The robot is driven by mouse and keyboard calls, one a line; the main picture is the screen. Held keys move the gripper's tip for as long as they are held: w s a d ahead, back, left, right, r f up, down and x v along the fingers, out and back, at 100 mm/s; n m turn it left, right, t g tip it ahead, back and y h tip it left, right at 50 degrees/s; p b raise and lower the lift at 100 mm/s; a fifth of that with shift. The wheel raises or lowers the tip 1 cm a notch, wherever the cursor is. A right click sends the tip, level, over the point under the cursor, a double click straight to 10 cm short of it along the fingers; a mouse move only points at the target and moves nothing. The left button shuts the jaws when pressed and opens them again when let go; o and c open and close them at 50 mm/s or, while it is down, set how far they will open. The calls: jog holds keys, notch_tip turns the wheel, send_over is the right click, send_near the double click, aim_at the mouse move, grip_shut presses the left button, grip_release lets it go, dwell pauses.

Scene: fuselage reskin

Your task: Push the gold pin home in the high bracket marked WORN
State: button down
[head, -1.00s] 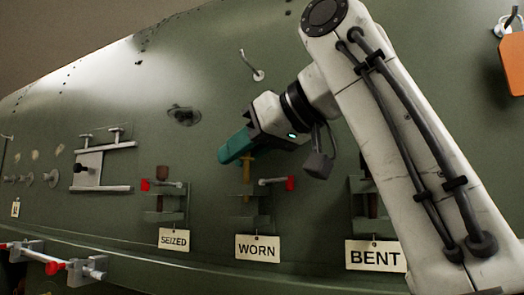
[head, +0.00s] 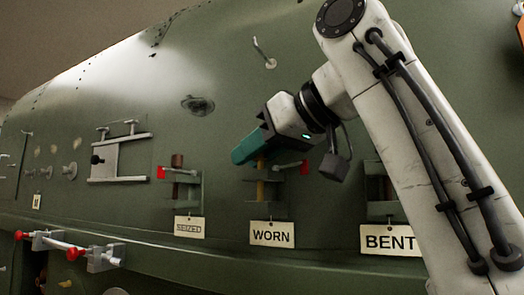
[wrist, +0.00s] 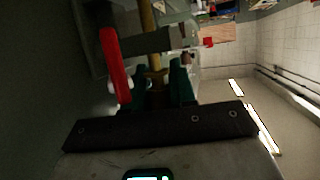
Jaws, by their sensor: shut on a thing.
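The gold pin (head: 261,169) stands upright in the high bracket (head: 268,197) above the WORN sign (head: 271,234). Its lower part runs down into the bracket. My gripper (head: 249,149) is at the pin's upper end, just above the bracket, with its teal jaws shut on it. In the wrist view the pin (wrist: 149,38) runs up from between the jaws (wrist: 154,82). A red-ended lever (head: 292,167) sticks out to the right of the bracket, close below the gripper. The pin's top is hidden by the jaws.
The SEIZED bracket (head: 180,192) with its red-ended lever stands to the left. The BENT bracket (head: 376,194) is on the right, partly behind my arm. A grey clamp frame (head: 120,160) is fixed further left. A hook (head: 266,55) sticks out above.

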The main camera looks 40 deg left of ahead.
jog(key=shift+f+b, duration=0.35)
jog(key=shift+f, duration=0.3)
jog(key=c, duration=1)
grip_release()
jog(key=shift+o, duration=0.8)
jog(key=shift+w+f, duration=0.1)
notch_tip(320, 180, up, 8)
jog(key=p, duration=0.4)
jog(key=shift+d+f+p, duration=0.1)
jog(key=shift+f+p, duration=0.15)
jog(key=shift+p, duration=0.1)
jog(key=shift+f+b, duration=0.2)
jog(key=shift+b, duration=0.6)
jog(key=shift+b, duration=0.3)
